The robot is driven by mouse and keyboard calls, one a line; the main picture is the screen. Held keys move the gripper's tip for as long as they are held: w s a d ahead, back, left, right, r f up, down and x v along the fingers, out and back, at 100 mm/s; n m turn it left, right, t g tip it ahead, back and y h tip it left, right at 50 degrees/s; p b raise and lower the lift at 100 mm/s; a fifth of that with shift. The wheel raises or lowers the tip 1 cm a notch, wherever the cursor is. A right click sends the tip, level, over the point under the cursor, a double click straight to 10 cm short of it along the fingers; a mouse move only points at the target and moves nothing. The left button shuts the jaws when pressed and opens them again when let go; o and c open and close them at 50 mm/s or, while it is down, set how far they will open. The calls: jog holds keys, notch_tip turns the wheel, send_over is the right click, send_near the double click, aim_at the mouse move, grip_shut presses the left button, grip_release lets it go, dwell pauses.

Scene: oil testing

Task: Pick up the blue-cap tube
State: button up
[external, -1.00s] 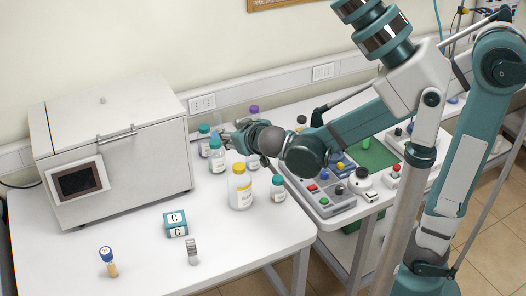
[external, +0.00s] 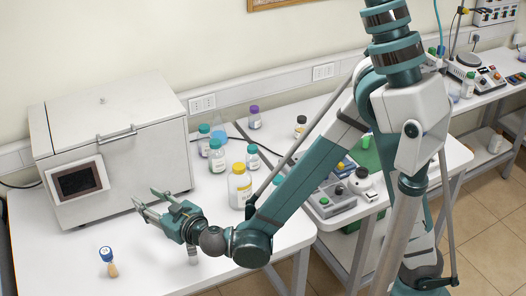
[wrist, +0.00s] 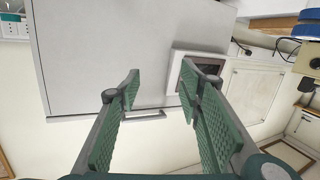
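My gripper (external: 146,201) is above the table, to the right of and farther back than the tube, pointing left toward the white box-shaped machine. Its two fingers are spread with nothing between them; the wrist view also shows them apart (wrist: 159,85). I cannot make out the tube for certain in the wrist view.
The white machine (external: 120,130) with a dark screen stands at the back left. A yellow-cap bottle (external: 239,187) and several teal-cap bottles stand right of the gripper. A small grey-topped item (external: 193,256) shows below my wrist. The table around the tube is clear.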

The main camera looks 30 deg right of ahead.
aim_at(110, 256)
jog(key=s+a+f+y+b, duration=0.1)
jog(key=s+a+f, duration=0.2)
jog(key=s+a, duration=0.1)
jog(key=s+a+f+n+y+b, duration=0.1)
jog(key=s+a+f+b, duration=0.1)
jog(key=s+a+f, duration=0.1)
jog(key=s+a+f+y+b, duration=0.2)
jog(key=s+a+f, duration=0.2)
jog(key=a, duration=0.3)
jog(key=shift+s+f+n, duration=0.1)
jog(key=shift+s+n, duration=0.2)
jog(key=shift+s, duration=0.55)
jog(key=shift+b+x, duration=0.45)
jog(key=shift+x, duration=0.85)
jog(key=shift+f, duration=0.1)
jog(key=shift+b+x, duration=0.7)
jog(key=shift+x, duration=1.85)
jog(key=c, duration=0.8)
